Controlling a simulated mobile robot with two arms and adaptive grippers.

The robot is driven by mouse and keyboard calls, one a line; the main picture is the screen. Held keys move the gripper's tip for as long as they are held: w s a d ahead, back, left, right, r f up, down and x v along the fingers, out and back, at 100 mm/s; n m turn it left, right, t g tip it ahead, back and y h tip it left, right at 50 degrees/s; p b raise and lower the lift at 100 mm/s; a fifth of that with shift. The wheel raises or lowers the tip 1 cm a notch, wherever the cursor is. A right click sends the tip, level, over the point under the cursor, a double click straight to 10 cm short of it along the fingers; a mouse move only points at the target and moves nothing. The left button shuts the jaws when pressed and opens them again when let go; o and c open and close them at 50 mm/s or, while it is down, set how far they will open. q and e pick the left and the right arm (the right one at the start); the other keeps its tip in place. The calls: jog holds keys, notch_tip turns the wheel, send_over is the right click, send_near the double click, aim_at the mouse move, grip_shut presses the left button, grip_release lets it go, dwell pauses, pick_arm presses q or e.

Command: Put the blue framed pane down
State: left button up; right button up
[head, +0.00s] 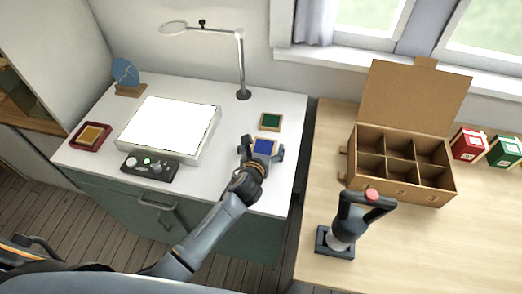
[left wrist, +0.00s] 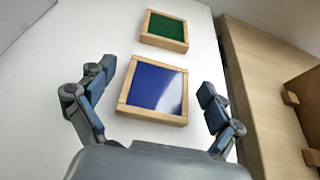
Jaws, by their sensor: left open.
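The blue framed pane (head: 264,146) has a light wooden frame and lies flat on the white table at its right side. It also shows in the left wrist view (left wrist: 153,88), whole and uncovered at the near part. My left gripper (head: 262,153) is open, with one finger on each side of the pane. In the left wrist view, the fingers (left wrist: 150,105) stand apart from the frame, with clear gaps on both sides. My right gripper does not show in either view.
A green framed pane (head: 270,121) lies just behind the blue one. A light panel (head: 170,128), a control box (head: 148,170), a red tray (head: 80,142) and a magnifier lamp (head: 241,75) share the white table (head: 215,185). A compartment box (head: 400,190) stands on the wooden table.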

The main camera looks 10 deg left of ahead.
pick_arm(q)
jog(key=v, duration=1.2)
jog(key=shift+s, duration=0.1)
